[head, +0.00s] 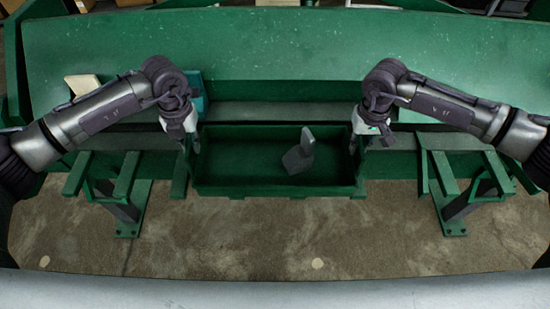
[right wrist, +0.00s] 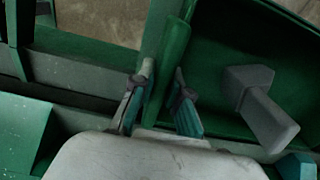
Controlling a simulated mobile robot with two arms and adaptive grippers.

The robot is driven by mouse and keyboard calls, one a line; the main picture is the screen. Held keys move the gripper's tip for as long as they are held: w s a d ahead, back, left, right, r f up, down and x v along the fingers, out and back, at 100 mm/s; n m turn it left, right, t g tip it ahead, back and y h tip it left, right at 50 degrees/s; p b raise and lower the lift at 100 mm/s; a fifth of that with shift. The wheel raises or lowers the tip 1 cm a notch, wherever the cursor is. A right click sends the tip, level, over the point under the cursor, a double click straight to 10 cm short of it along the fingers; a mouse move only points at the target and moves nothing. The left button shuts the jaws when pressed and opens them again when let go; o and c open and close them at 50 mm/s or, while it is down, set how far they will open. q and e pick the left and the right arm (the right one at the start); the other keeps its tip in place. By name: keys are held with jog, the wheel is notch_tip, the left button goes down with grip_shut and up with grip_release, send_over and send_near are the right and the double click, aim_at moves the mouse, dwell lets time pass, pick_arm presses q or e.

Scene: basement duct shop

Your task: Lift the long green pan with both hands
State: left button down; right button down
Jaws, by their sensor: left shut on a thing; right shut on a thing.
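The long green pan (head: 275,191) is in the middle of the head view, in front of the green bench, and looks roughly level. A grey angular piece (head: 299,153) is inside it, right of the middle. My left gripper (head: 188,148) is shut on the pan's left end. My right gripper (head: 358,150) is shut on its right end. In the right wrist view the fingers (right wrist: 158,103) are on either side of the pan's end wall (right wrist: 174,52), and the grey piece (right wrist: 258,108) shows inside. I cannot tell whether anything supports the pan from below.
A green stand (head: 125,195) is left of the pan and another (head: 455,200) is right of it. The large green bench top (head: 280,50) spans the back. A cream block (head: 83,86) and a teal box (head: 197,95) are on the left. The concrete floor (head: 270,240) in front is clear.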

pick_arm(q)
jog(key=shift+w+r, duration=0.1)
jog(key=shift+r, duration=0.05)
pick_arm(e)
jog(key=shift+w+r, duration=0.1)
jog(key=shift+r, duration=0.05)
